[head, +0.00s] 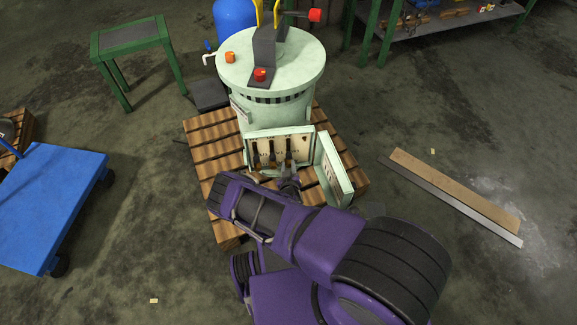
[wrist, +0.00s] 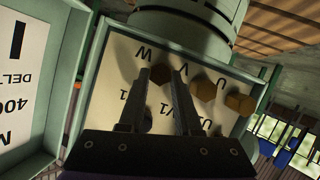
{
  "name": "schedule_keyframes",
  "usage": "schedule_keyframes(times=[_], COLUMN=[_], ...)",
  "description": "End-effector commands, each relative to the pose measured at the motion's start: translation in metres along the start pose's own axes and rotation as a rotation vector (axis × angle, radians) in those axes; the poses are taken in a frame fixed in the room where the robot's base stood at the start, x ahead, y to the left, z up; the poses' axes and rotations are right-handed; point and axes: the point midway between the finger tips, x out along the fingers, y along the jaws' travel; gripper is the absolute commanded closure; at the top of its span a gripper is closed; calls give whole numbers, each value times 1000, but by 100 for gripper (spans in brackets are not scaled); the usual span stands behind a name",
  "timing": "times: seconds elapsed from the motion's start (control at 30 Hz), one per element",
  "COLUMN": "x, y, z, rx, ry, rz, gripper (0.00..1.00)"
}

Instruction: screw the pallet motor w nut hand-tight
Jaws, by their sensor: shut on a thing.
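The pale green motor (head: 271,60) stands upright on a wooden pallet (head: 215,140). Its terminal box (head: 250,150) is open on the front, with the cover swung out to the right. In the wrist view the box's cream panel (wrist: 115,95) shows upside down, with the letters W, V and U. The brown W nut (wrist: 159,76) is between the fingertips of my gripper (wrist: 161,73), which is shut on it below the letter W. Two more brown nuts, V (wrist: 203,88) and U (wrist: 240,102), sit to the right. In the head view my wrist mostly hides the gripper (head: 287,178).
The open cover (head: 335,168) stands close beside my gripper; its labelled inner side (wrist: 25,75) fills the wrist view's left. A blue cart (head: 50,205) is at left, a green table (head: 128,38) behind it. Planks (head: 455,190) lie at right.

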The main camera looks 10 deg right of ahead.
Motion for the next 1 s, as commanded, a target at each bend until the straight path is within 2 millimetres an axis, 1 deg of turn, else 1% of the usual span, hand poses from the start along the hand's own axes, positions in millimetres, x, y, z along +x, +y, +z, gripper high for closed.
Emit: schedule_keyframes(times=[0.27,0.47,0.67,1.0], x=[0,0,0,2], y=[0,2,4,8], z=[0,-1,-1,1], rx=[5,53,167,457], ry=[0,0,0,2], rz=[-2,-19,-64,-183], gripper=[100,100,100,100])
